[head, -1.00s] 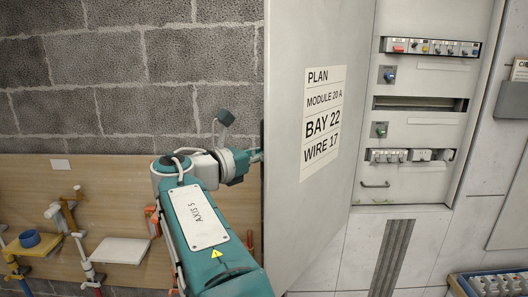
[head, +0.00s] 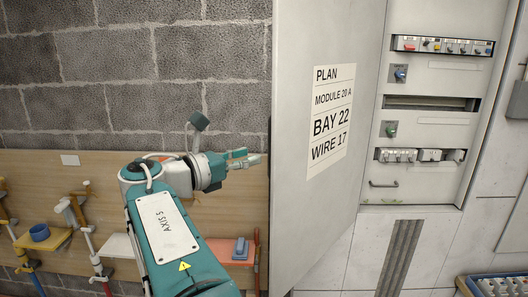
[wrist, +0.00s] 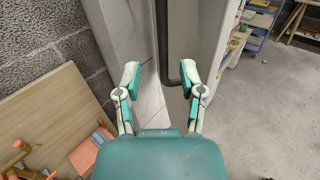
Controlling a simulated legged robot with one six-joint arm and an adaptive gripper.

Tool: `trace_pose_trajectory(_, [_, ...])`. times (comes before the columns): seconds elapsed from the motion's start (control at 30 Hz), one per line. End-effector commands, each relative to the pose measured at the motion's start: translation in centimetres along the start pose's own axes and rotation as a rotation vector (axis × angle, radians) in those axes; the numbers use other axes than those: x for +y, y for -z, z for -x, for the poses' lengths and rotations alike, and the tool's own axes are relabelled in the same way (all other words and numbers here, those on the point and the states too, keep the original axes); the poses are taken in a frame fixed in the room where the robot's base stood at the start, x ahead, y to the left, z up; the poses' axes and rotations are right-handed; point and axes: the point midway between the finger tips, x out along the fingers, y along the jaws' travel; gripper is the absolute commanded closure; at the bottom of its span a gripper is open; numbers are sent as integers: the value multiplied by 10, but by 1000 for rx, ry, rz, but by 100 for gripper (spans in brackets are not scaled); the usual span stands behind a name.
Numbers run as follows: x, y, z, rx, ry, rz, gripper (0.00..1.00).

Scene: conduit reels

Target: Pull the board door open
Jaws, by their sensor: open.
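The board door (head: 315,210) is a grey panel that stands swung open in the head view, with a printed plan label (head: 332,115) on its inner face. The open board (head: 425,110) with switches and modules shows to its right. My gripper (head: 255,160) is open, just left of the door's edge in the head view. In the wrist view my gripper (wrist: 160,75) has its two fingers apart, with a dark bar handle (wrist: 162,45) on the door between them, nearer the right finger. The fingers do not grip it.
A wooden panel (head: 60,190) with clamps, a blue ring (head: 39,233) and small shelves lines the brick wall (head: 120,70) at left. A blue crate (head: 495,286) stands at lower right. Open grey floor (wrist: 275,115) shows at right in the wrist view.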

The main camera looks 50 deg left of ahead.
Motion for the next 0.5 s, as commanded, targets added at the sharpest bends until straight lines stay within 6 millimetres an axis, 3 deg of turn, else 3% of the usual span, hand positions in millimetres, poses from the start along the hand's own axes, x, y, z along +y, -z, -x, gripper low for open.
trace_pose_trajectory(0.2, [1, 0, 42, 0, -3, -2, 49])
trace_pose_trajectory(0.5, [1, 0, 59, 0, 0, -2, 49])
